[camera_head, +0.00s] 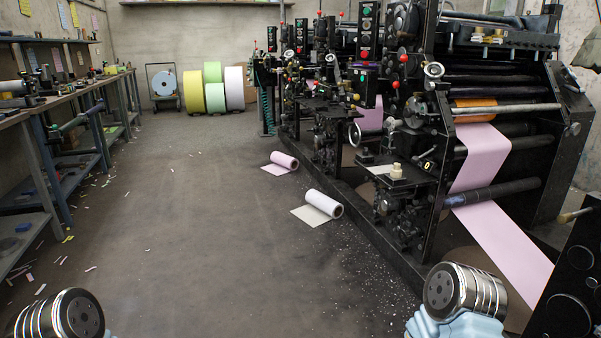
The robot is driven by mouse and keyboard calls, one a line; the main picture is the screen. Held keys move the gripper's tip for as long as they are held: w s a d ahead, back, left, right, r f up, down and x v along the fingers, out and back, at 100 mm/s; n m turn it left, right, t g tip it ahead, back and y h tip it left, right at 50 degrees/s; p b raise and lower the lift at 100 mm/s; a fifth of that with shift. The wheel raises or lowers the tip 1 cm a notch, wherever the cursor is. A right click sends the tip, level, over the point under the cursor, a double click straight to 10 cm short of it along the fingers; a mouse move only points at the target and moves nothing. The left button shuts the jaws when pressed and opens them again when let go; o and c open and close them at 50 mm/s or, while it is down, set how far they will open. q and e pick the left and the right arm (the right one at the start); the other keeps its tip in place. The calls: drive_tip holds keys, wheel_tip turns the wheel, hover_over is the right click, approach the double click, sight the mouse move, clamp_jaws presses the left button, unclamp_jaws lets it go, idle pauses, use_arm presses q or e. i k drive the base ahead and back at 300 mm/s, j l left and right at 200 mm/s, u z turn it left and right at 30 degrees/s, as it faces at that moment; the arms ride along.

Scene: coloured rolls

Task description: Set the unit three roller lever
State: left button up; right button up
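A black printing press (440,110) made of several units in a row fills the right side. Red knobs stand on its units: one on the nearest unit (404,58), and smaller ones farther back, such as a red-tipped lever (341,14). No readable label shows which unit is the third or which lever is its roller lever. Panels with coloured buttons (364,85) stand between the units. A pink paper web (483,150) runs through the nearest unit's rollers. Only metallic links of my two arms show at the bottom corners; neither gripper is in view.
A white roll (323,204) and a pink roll (285,161) lie partly unrolled on the floor beside the press. Workbenches (45,110) line the left wall. Large yellow (194,92), green and pale rolls stand at the back. The central floor is open, with paper scraps.

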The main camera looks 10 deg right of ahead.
sight(404, 58)
drive_tip(key=i+z, duration=0.25)
drive_tip(key=i, duration=0.35)
drive_tip(key=i+z, duration=0.25)
drive_tip(key=i, duration=0.3)
